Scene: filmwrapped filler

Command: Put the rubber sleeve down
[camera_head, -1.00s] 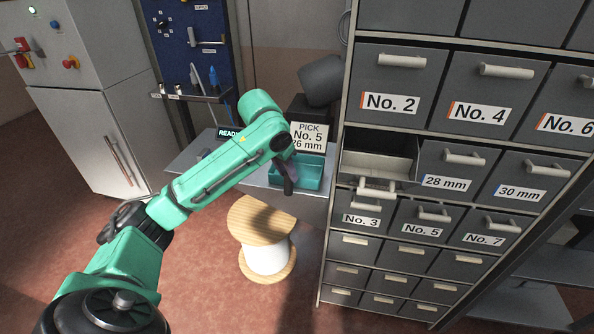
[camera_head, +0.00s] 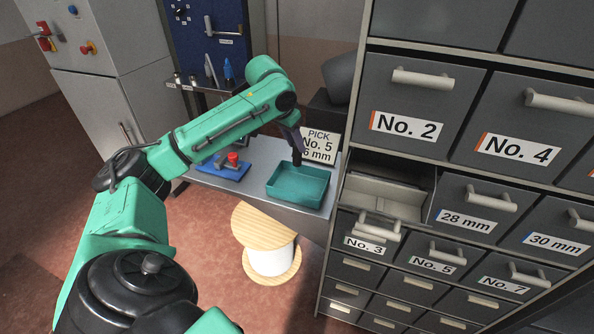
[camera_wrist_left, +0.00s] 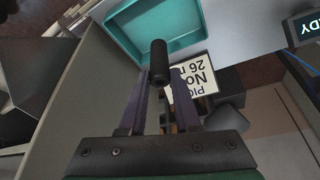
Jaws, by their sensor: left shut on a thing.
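My left gripper (camera_head: 293,138) is shut on a black rubber sleeve (camera_head: 297,159), held pointing down over the back part of the teal tray (camera_head: 298,187). In the left wrist view the dark cylindrical sleeve (camera_wrist_left: 159,62) sticks out from between the finger tips, with the teal tray (camera_wrist_left: 178,18) beyond it. The sleeve appears above the tray; whether it touches anything is not clear. The tray looks empty. My right gripper is not in view.
A "PICK No. 5 26 mm" sign (camera_head: 318,147) stands just behind the tray. To the right, the drawer cabinet (camera_head: 417,107) has one open drawer (camera_head: 385,196). A wooden spool (camera_head: 266,231) stands below.

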